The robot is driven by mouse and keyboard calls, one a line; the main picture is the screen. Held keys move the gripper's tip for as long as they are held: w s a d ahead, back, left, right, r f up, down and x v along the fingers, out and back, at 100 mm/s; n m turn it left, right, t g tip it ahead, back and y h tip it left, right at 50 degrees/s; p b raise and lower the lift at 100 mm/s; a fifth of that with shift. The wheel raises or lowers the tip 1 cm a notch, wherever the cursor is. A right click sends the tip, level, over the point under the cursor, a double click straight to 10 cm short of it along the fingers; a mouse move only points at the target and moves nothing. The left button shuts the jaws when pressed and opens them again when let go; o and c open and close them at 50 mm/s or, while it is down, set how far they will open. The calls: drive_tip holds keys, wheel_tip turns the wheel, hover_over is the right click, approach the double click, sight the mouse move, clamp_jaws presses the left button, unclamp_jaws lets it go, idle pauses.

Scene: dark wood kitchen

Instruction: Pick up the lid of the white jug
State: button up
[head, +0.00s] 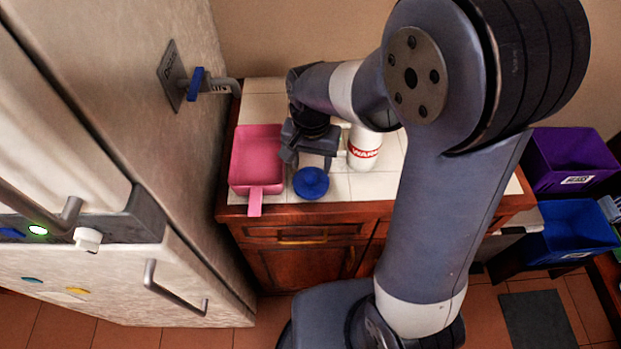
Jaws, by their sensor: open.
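A white jug (364,154) with a red-lettered label stands on the white-tiled counter. My arm hides part of its top. A round blue lid (311,184) with a small raised knob shows to the left of the jug, near the counter's front edge; it appears to lie apart from the jug. My gripper (309,163) is open and points down, just behind the blue lid in the picture and left of the jug. I see nothing between its fingers. I cannot tell whether a finger touches the lid, nor how high the fingertips are.
A pink square pan (257,153) lies close left of my gripper, its handle over the counter's front edge. A fridge (130,150) stands left of the counter (375,186). Purple (570,155) and blue (575,230) bins are at the right. Tiles right of the jug are partly hidden by my arm.

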sight(311, 176)
drive_tip(key=shift+w+f+p, duration=0.15)
drive_tip(key=shift+f+p, duration=0.05)
drive_tip(key=shift+f, duration=1.05)
drive_tip(key=shift+w+f+p, duration=0.1)
drive_tip(key=shift+f+p, duration=0.1)
drive_tip(key=shift+f, duration=1.05)
drive_tip(key=shift+c, duration=0.4)
drive_tip(key=c, duration=1)
drive_tip(key=shift+o, duration=0.2)
